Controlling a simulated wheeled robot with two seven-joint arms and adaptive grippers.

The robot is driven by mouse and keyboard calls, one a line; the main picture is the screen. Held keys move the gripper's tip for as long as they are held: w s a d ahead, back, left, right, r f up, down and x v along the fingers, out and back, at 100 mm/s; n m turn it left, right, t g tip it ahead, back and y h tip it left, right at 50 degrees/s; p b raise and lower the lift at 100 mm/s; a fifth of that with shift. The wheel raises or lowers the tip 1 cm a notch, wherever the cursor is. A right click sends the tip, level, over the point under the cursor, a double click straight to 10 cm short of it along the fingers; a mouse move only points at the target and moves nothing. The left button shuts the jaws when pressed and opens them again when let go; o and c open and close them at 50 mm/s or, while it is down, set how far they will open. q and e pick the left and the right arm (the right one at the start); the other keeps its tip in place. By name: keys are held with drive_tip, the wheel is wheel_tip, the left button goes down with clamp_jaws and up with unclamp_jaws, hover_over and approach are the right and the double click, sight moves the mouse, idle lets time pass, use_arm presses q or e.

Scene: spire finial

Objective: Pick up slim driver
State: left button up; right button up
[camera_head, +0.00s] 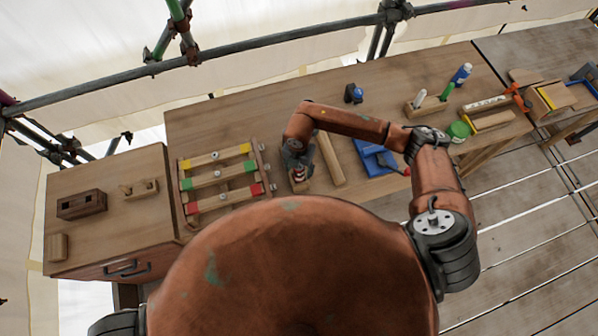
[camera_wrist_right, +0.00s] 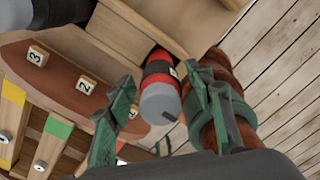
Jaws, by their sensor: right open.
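In the right wrist view, a driver handle (camera_wrist_right: 160,95), red with a dark band and a grey end, stands in a wooden block (camera_wrist_right: 140,30). It appears to be the slim driver; its shaft is hidden. In the head view my right gripper (camera_head: 297,158) is over the small block on the bench. My left gripper is out of view.
A rack with yellow, green and red strips (camera_head: 219,173) lies left of the gripper. A small blue object (camera_head: 354,93) is behind. The bench (camera_head: 235,115) is clear at the back left.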

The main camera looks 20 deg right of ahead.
clamp_jaws()
idle(0.7)
